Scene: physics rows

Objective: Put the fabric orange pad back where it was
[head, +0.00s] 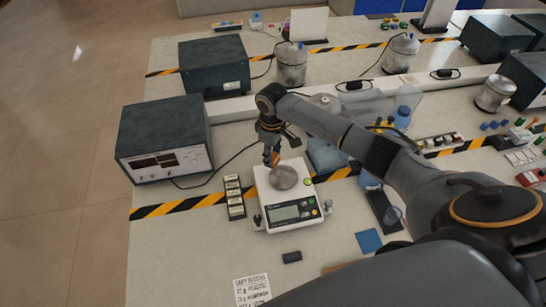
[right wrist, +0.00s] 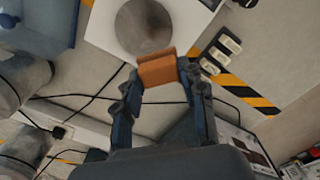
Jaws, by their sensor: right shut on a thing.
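The orange pad (head: 275,158) shows as a small orange piece at the far-left edge of the scale in the head view. In the right wrist view the orange pad (right wrist: 158,70) sits between my fingertips, near the round pan. My right gripper (head: 270,148) is shut on it, pointing down; it also shows in the right wrist view (right wrist: 160,77). The white scale (head: 262,186) carries a round grey metal pan (head: 284,178). I cannot tell whether the pad touches the scale. My left gripper is not in view.
A dark instrument box (head: 163,140) stands left of the scale. A strip of small labelled blocks (head: 234,197) lies beside the scale. A blue pad (head: 369,241), a small black block (head: 292,257) and a printed card (head: 252,290) lie in front. The front-left table is mostly clear.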

